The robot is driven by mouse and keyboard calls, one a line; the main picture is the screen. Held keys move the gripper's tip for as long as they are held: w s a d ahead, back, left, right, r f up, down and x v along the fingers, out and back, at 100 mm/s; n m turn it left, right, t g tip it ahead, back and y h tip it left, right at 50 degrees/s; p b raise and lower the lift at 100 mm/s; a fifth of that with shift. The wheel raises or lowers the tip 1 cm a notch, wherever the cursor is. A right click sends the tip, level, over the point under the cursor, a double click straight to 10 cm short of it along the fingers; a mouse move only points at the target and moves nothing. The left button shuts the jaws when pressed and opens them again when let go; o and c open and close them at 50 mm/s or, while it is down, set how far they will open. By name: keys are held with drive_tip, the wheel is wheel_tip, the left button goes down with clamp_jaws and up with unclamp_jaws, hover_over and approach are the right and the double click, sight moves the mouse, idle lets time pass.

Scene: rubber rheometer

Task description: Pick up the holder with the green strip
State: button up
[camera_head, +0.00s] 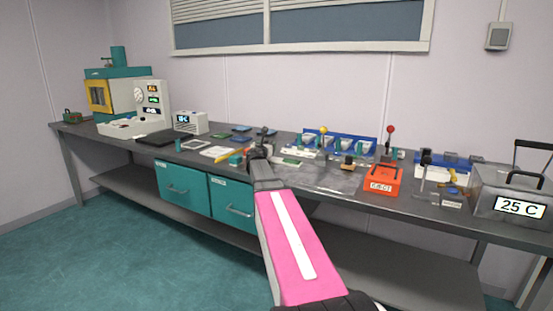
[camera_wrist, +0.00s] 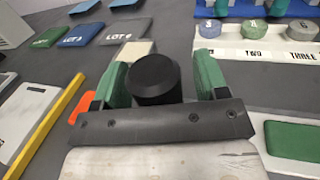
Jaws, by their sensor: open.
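My gripper (camera_wrist: 156,72) is open in the wrist view, its two green fingers standing on either side of a black round knob-like part; I cannot tell what that part belongs to. In the head view my gripper (camera_head: 262,150) is over the middle of the bench, small and partly hidden by my arm. A green strip (camera_wrist: 292,140) in a pale surround lies at the lower right of the wrist view, to the right of the right finger and cut off by the frame edge. It looks like the green patch (camera_head: 291,162) just right of my gripper in the head view.
A white rack (camera_wrist: 262,54) labelled TWO and THREE holds coloured pucks at the upper right. Lot-marked mats (camera_wrist: 126,31) lie at the upper left, a yellow bar (camera_wrist: 46,125) at left. The bench also carries an orange box (camera_head: 382,180) and a 25 C case (camera_head: 515,190).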

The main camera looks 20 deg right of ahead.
drive_tip(key=c, duration=1.2)
drive_tip(key=shift+o, duration=0.2)
drive_tip(key=shift+r, duration=0.1)
